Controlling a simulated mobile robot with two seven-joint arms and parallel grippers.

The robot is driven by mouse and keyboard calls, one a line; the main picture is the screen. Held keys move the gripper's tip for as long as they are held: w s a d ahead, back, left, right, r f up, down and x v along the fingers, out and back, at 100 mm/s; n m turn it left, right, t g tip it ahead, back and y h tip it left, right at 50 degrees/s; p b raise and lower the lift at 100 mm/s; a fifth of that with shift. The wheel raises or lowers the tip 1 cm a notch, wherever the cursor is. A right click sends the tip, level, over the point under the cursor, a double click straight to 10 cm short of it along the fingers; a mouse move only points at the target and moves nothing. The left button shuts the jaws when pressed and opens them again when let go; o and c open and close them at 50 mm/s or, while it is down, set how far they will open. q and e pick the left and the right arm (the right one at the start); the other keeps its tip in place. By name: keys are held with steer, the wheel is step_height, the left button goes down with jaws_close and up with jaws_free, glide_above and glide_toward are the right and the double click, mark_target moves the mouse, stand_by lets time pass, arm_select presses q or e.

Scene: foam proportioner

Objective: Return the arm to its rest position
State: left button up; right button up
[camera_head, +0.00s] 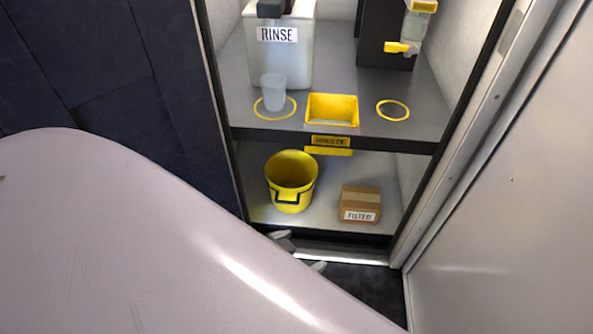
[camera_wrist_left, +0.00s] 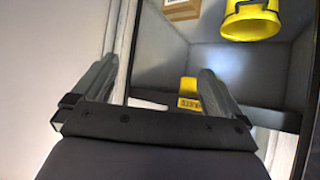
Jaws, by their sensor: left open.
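My left arm's pale link (camera_head: 110,230) fills the lower left of the head view. Past its edge, the tips of my left gripper (camera_head: 300,251) show in front of the cabinet's lower edge. In the left wrist view, the left gripper (camera_wrist_left: 155,85) has its two fingers wide apart, with nothing between them. The rest of the gripper is hidden behind the arm in the head view. My right gripper is not in view.
An open cabinet has an upper shelf (camera_head: 355,127) with a RINSE tank (camera_head: 280,55), a clear cup (camera_head: 273,92), a yellow tray (camera_head: 332,110) and a dispenser (camera_head: 412,35). Below stand a yellow bucket (camera_head: 291,180) and a cardboard box (camera_head: 360,204). A pale door (camera_head: 505,230) is at right.

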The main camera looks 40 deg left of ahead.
arm_select(q)
steer(key=shift+m+h, duration=0.4)
steer(key=shift+h, duration=0.3)
steer(key=s, duration=0.1)
steer(key=s+d, duration=0.1)
steer(key=s+d+r, duration=0.1)
steer(key=shift+s, duration=0.3)
steer(key=shift+f, duration=0.1)
step_height(320, 180, up, 16)
steer(key=s+a+p, duration=0.1)
steer(key=a+p, duration=0.1)
steer(key=p, duration=1.6)
steer(key=shift+f+y+p, duration=0.2)
steer(key=shift+y+p, duration=0.2)
